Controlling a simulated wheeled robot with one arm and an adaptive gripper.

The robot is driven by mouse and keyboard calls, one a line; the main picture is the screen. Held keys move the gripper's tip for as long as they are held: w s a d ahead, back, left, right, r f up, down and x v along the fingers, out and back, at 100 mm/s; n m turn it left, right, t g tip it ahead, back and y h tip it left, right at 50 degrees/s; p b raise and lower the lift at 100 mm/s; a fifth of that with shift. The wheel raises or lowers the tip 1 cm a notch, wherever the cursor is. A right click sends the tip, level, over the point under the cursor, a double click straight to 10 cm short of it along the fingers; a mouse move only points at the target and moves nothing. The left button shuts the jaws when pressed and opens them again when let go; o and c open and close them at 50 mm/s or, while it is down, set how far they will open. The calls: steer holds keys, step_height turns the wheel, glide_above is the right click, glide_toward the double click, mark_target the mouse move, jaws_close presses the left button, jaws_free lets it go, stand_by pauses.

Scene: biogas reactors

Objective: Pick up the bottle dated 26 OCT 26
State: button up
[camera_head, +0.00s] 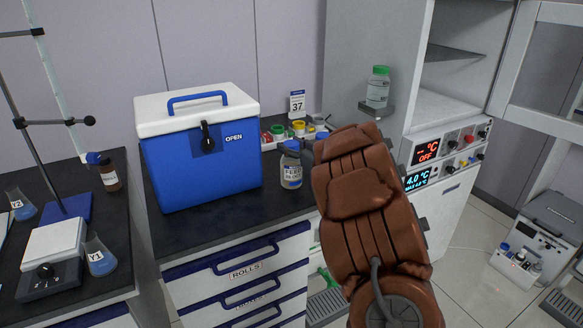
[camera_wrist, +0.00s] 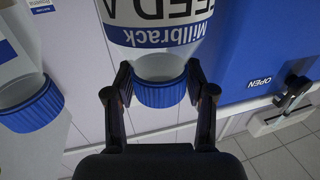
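A clear bottle with a blue cap and a white-and-blue label (camera_head: 291,172) stands upright on the dark counter, right of the blue cooler. In the wrist view a bottle (camera_wrist: 165,52) appears upside down, with "FEED A" and "Millbrack" on its label. My gripper (camera_wrist: 160,84) is open, with a finger on each side of its blue cap and apparently small gaps. A second blue-capped bottle (camera_wrist: 32,108) is at the left of the wrist view, outside the fingers; my arm seems to hide it in the head view. I cannot read a date on either bottle.
The blue cooler (camera_head: 204,165) with white lid stands close beside the bottle. A green-capped jar (camera_head: 378,87) sits on a small shelf. Flasks and a stand are at left.

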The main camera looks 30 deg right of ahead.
jaws_close()
stand_by(0.5)
